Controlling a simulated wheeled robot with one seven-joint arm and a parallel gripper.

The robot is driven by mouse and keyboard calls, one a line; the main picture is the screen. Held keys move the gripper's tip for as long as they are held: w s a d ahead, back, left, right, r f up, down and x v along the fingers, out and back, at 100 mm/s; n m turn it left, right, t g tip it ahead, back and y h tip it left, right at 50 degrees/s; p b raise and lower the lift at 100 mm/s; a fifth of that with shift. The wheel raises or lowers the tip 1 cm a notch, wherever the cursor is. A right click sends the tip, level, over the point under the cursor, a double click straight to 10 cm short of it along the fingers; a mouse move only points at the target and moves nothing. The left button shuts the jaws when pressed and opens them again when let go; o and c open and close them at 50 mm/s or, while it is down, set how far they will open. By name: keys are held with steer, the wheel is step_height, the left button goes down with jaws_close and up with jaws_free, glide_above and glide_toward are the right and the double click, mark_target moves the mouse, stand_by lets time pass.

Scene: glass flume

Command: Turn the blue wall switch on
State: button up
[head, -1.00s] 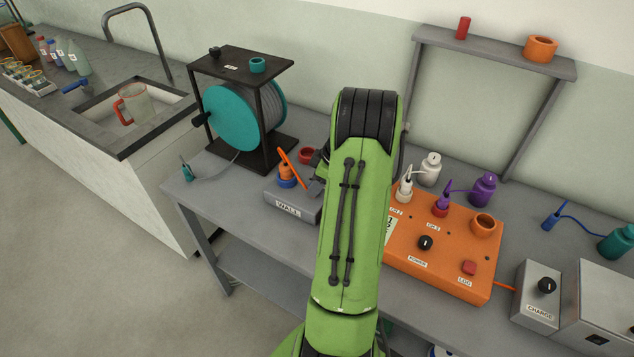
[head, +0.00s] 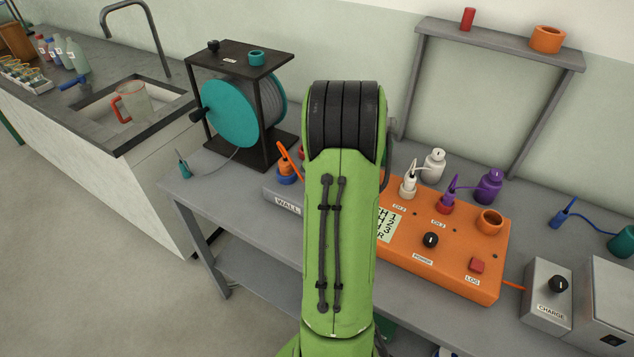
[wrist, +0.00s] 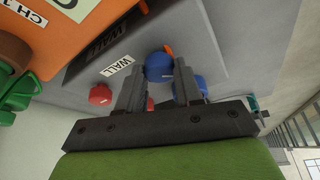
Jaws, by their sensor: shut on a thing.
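The grey box labelled WALL (head: 287,204) stands on the bench left of my green arm in the head view; the arm hides much of it. In the wrist view, my gripper (wrist: 158,70) is shut on a round blue knob (wrist: 158,68), the blue switch, beside the WALL label (wrist: 117,65). An orange piece shows just past the knob. The head view hides my gripper and this knob behind the arm. The switch's setting cannot be read. A blue socket (head: 286,178) with an orange plug sits on the box.
An orange box (head: 440,240) with plugs stands right of the arm. A teal cable reel (head: 230,112) in a black frame stands behind the WALL box. In the wrist view, a red round part (wrist: 100,94) is close to one finger. A CHARGE box (head: 547,292) stands far right.

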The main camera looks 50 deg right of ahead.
steer(key=m, duration=0.2)
steer(key=m+h+b, duration=0.1)
steer(key=m, duration=0.1)
steer(key=shift+w+a+m+g+h, duration=0.1)
steer(key=shift+a+m+g+h, duration=0.05)
steer(key=shift+m+g+h, duration=0.2)
steer(key=m+g, duration=0.1)
steer(key=m, duration=0.1)
steer(key=m+g+h, duration=0.1)
steer(key=m, duration=0.2)
steer(key=shift+w, duration=0.1)
steer(key=shift+m, duration=0.35)
steer(key=o, duration=1)
steer(key=shift+o, duration=0.2)
steer(key=shift+a, duration=0.1)
steer(key=p+v, duration=0.3)
steer(key=v, duration=1.3)
steer(key=shift+p, duration=0.4)
steer(key=shift+f, duration=0.15)
